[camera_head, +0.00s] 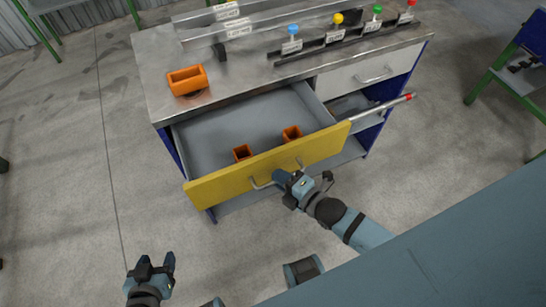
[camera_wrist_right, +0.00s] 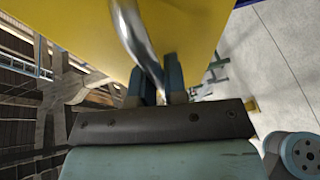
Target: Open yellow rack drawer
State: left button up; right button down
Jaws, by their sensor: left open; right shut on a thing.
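The drawer with the yellow front (camera_head: 225,184) stands well out from the metal-topped cabinet, and its grey inside (camera_head: 215,135) shows. A curved metal handle (camera_head: 262,184) is on the yellow front. My right gripper (camera_head: 281,176) is at this handle and shut on it. In the right wrist view, the handle (camera_wrist_right: 136,38) runs down between the two fingers (camera_wrist_right: 159,85) in front of the yellow panel (camera_wrist_right: 195,30). My left gripper (camera_head: 152,262) is open and empty, low over the floor, apart from the cabinet.
A larger orange block (camera_head: 187,80) lies on the metal top. Several coloured knobs (camera_head: 338,19) stand on a rail. A white drawer (camera_head: 360,75) is shut; a red-tipped rod (camera_head: 385,106) sticks out below it.

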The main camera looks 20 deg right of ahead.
pick_arm(q)
jog(key=shift+s+a, duration=0.1)
jog(key=shift+s, duration=0.25)
pick_arm(e)
jog(key=shift+s, duration=0.9)
pick_arm(q)
jog(key=shift+r, duration=0.1)
pick_arm(e)
jog(key=c, duration=1.2)
grip_release()
jog(key=shift+o, duration=0.2)
pick_arm(q)
jog(key=shift+w, duration=0.1)
pick_arm(e)
jog(key=v, duration=1.3)
jog(key=shift+s+r, duration=0.2)
jog(key=shift+s, duration=0.1)
